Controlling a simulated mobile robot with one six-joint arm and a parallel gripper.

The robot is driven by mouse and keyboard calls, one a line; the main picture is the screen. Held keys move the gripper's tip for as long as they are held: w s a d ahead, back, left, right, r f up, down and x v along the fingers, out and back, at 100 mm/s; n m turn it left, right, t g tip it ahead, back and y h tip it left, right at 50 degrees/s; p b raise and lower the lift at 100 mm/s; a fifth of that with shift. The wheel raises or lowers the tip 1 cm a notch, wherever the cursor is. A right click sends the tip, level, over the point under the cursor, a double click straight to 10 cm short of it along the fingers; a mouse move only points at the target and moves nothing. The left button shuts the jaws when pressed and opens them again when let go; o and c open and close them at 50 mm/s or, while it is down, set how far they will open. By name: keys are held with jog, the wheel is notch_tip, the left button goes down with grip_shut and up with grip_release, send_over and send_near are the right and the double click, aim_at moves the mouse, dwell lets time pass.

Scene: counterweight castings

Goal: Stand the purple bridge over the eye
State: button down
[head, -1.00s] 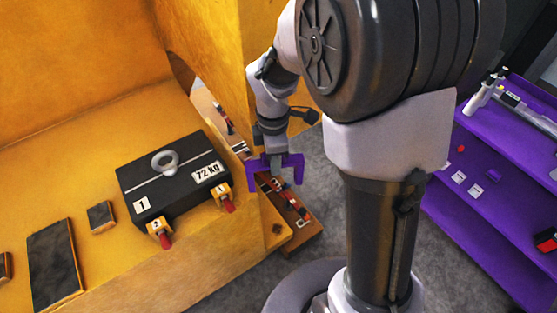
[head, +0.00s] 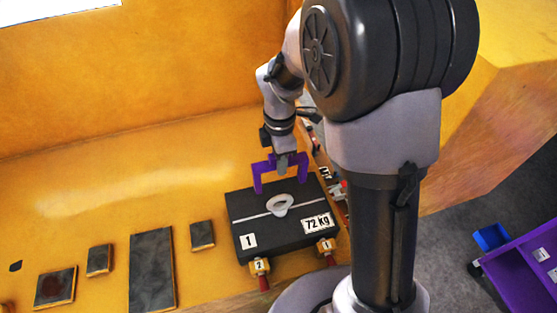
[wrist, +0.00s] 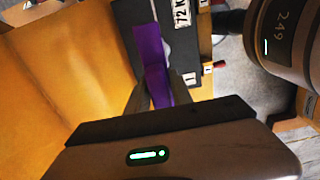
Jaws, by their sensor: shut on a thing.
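The purple bridge (head: 264,167) is an upside-down U with two legs pointing down. My gripper (head: 284,162) is shut on its top bar and holds it in the air, just behind the eye in the head view. The wrist view shows the bridge (wrist: 152,62) between the two fingers (wrist: 157,90), over the black casting. The eye (head: 280,205) is a pale ring on top of the black casting (head: 262,229), which is marked 1 and 72 kg. In the head view the eye is not covered. The bridge's height above the casting is hard to tell.
Several dark plates (head: 152,270) lie left on the yellow surface. A yellow wall (head: 140,80) stands behind. A purple shelf (head: 525,270) is at lower right.

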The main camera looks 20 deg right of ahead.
aim_at(280, 197)
jog(key=shift+s+a+r, duration=0.15)
jog(key=shift+s+r, duration=0.05)
jog(key=shift+s, duration=0.55)
jog(key=shift+w+f, duration=0.1)
jog(key=shift+f, duration=0.1)
notch_tip(280, 197, down, 14)
jog(key=b, duration=1)
jog(key=shift+w+f, duration=0.1)
jog(key=shift+f+b, duration=0.35)
jog(key=shift+b, duration=0.1)
jog(key=c, duration=1.1)
grip_release()
jog(key=shift+o, duration=0.2)
notch_tip(280, 197, up, 18)
jog(key=p, duration=0.3)
jog(key=shift+f+p, duration=0.2)
jog(key=shift+p, duration=0.15)
